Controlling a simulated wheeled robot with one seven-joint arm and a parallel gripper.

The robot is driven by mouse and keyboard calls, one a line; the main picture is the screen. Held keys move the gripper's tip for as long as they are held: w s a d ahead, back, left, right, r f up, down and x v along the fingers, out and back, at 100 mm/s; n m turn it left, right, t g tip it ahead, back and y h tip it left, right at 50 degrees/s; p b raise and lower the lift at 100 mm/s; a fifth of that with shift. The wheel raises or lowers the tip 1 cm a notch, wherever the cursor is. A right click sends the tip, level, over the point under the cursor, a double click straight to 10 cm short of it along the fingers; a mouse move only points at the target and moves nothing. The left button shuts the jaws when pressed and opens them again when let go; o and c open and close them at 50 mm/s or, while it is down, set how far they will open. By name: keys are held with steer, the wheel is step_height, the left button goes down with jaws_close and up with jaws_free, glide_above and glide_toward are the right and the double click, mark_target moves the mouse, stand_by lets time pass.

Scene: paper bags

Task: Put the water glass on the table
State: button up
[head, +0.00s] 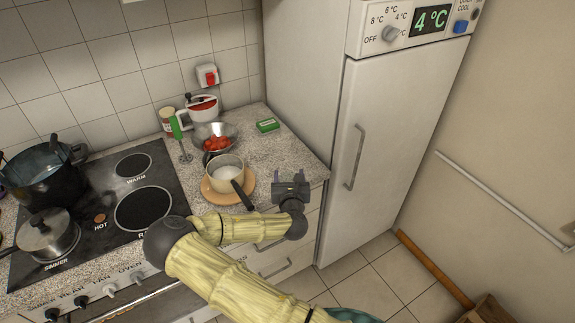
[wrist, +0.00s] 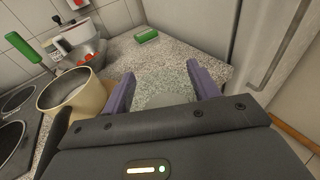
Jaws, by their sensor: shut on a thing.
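My gripper (head: 291,179) is over the front right part of the counter in the head view. Its two purple fingers (wrist: 161,84) stand apart in the wrist view, shut on a clear, faint water glass (wrist: 166,93). The glass is see-through, and its lower part is hidden behind my gripper body. I cannot tell whether its base touches the counter. No separate table shows in either view.
A speckled counter (head: 290,150) is clear to the right. A cream pot (head: 222,170) on a round wooden board is left of my gripper. Behind stand a metal bowl (head: 228,130) with red pieces, a green box (head: 268,125) and a green-handled blender. A fridge (head: 370,150) bounds the right; a stove (head: 125,205) is left.

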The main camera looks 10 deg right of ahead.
steer(key=s+f+n+y, duration=0.2)
steer(key=s+f, duration=0.7)
steer(key=shift+y, duration=0.4)
steer(key=shift+s+d, duration=0.15)
